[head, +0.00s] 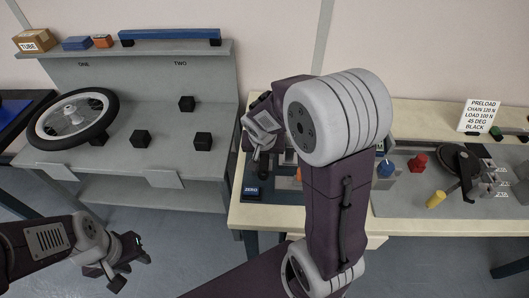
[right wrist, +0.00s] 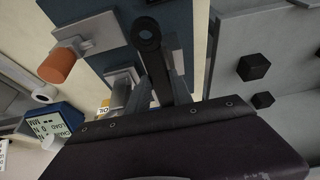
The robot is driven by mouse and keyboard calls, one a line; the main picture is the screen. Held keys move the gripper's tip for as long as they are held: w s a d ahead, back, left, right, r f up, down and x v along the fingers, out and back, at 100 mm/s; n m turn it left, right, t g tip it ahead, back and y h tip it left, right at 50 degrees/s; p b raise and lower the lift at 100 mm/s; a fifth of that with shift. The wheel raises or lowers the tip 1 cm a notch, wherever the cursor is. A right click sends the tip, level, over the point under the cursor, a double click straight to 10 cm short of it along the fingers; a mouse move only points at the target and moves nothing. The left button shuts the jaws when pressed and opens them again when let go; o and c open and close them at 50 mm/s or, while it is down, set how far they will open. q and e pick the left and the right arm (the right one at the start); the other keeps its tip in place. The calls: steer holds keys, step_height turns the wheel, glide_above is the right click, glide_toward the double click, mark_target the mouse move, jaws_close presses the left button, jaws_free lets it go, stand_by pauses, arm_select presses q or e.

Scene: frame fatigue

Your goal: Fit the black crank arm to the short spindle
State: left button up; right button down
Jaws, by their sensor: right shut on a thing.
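My right gripper (right wrist: 163,82) is shut on the black crank arm (right wrist: 149,45), whose ring-shaped end sticks out past the fingers in the right wrist view. In the head view my right gripper (head: 262,130) is above the left end of the cream bench, partly covered by my own arm; the crank arm cannot be made out there. I cannot identify the short spindle with certainty in either view. My left gripper (head: 128,268) is low at the left, apart from everything, with its fingers apart and empty.
A grey stand (head: 170,115) at the left carries a wheel (head: 72,118) and several black blocks. The cream bench (head: 240,216) holds a blue ZERO box (head: 252,189), a red knob (head: 418,162), a yellow handle (head: 436,199) and a sign (head: 480,115). An orange cylinder (right wrist: 57,67) shows in the wrist view.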

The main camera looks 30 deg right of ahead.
steer(key=shift+f, duration=0.15)
steer(key=c, duration=1.1)
jaws_free()
steer(key=shift+o, duration=0.2)
steer(key=p+v, duration=0.2)
steer(key=v, duration=0.7)
steer(key=s+a+f+n+g+y+p, duration=0.2)
steer(key=s+a+f+n+p, duration=0.3)
steer(key=s, duration=0.4)
steer(key=shift+s+a+n+g+y, duration=0.3)
steer(key=shift+a+n+g, duration=0.1)
steer(key=shift+n, duration=0.2)
